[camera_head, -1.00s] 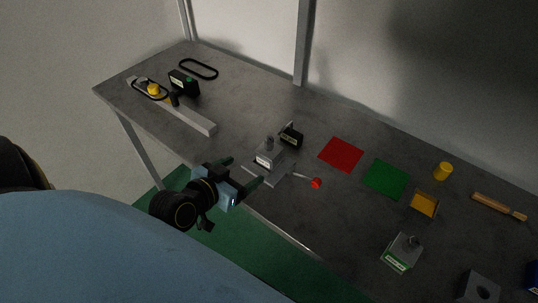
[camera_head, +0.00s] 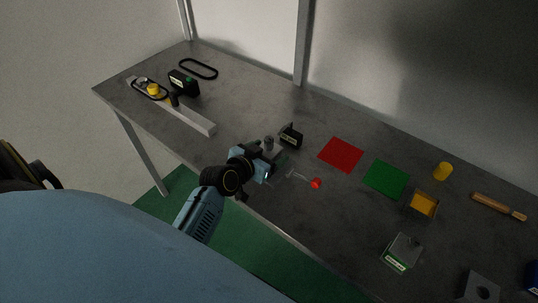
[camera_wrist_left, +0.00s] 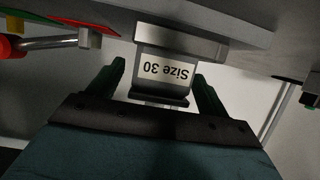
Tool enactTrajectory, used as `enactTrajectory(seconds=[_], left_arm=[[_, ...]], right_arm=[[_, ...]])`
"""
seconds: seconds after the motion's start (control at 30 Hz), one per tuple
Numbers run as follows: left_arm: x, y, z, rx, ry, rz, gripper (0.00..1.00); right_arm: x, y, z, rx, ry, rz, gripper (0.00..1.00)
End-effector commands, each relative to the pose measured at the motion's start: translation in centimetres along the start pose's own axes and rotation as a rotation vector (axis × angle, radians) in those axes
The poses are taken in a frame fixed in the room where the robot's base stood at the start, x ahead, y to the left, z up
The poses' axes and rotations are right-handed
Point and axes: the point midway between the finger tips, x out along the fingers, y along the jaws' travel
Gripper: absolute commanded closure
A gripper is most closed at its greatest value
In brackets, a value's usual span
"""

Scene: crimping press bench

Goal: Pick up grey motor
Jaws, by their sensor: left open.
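A grey motor (camera_wrist_left: 165,69) with a "Size 30" label appears upside down in the left wrist view, against a grey plate. My left gripper (camera_wrist_left: 161,82) is open, with one dark green finger on each side of it; I cannot tell whether they touch it. In the head view the left gripper (camera_head: 266,158) covers most of the motor, and only its grey round top (camera_head: 268,142) shows. A second grey block with a label (camera_head: 404,249) stands at the front right of the bench. My right gripper is not in view.
A red-knobbed lever (camera_head: 316,183) sticks out right of the gripper. A black labelled box (camera_head: 291,136) stands just behind. Red (camera_head: 341,154) and green (camera_head: 386,178) mats lie right. A long grey bar (camera_head: 190,119) lies left.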

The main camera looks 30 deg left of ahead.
Motion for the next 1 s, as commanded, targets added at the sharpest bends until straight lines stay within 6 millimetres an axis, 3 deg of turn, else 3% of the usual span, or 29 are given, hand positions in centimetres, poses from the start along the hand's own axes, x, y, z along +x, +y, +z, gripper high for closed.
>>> enactTrajectory(seconds=[0.3, 0.8, 1.0], left_arm=[[0.60, 0.00, 0.02, -0.001, 0.000, 0.000, 0.22], [0.58, 0.00, 0.03, -0.001, 0.000, 0.000, 0.87], [0.57, -0.03, -0.21, 0.000, 0.005, -0.001, 0.88]], right_arm=[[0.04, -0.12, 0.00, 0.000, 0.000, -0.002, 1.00], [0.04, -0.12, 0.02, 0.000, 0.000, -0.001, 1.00], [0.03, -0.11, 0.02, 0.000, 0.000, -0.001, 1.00]])
